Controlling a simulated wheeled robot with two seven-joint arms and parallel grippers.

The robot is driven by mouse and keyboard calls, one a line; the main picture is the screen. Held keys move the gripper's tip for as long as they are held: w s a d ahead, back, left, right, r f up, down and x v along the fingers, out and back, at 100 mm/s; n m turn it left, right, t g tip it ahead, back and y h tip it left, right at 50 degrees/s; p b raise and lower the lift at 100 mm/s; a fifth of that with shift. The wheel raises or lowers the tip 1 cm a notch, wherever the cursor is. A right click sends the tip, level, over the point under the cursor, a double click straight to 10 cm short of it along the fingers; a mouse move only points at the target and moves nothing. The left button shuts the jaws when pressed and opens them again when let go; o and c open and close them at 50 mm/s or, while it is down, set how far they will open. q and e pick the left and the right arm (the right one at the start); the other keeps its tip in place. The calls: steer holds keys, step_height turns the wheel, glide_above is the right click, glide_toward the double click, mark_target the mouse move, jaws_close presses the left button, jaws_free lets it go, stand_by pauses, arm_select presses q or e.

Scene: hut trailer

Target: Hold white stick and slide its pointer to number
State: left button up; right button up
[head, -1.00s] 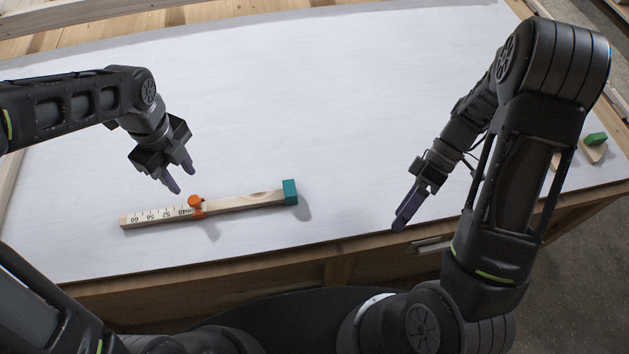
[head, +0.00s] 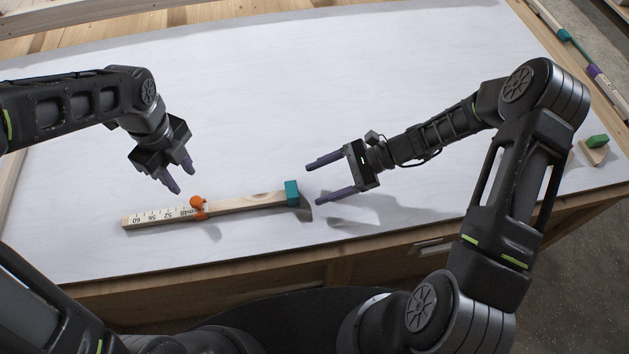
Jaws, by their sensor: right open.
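The stick (head: 245,202) lies on the white table top, pale wood-coloured, with a number scale on its left part and a teal block (head: 292,193) at its right end. An orange pointer (head: 198,207) with a round knob sits on it beside the scale; the numbers 60, 56 and 52 show left of it. My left gripper (head: 180,180) is above and left of the pointer, fingers downward, apart from the stick, with a gap between its fingers. My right gripper (head: 313,182) is open and empty, just right of the teal block, its fingers pointing left toward it.
The white table top (head: 330,80) is clear behind the stick. A green block on a wooden piece (head: 596,143) lies at the right edge. Another stick with teal and purple parts (head: 580,50) lies at the far right. The table's wooden front edge runs close below the stick.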

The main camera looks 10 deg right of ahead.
mark_target(286, 194)
steer(key=shift+s+a+m+y, duration=0.15)
steer(key=shift+a+m+y, duration=0.15)
steer(key=shift+a+m, duration=0.65)
steer(key=shift+x, duration=3.9)
steer(key=shift+c, duration=0.2)
jaws_close()
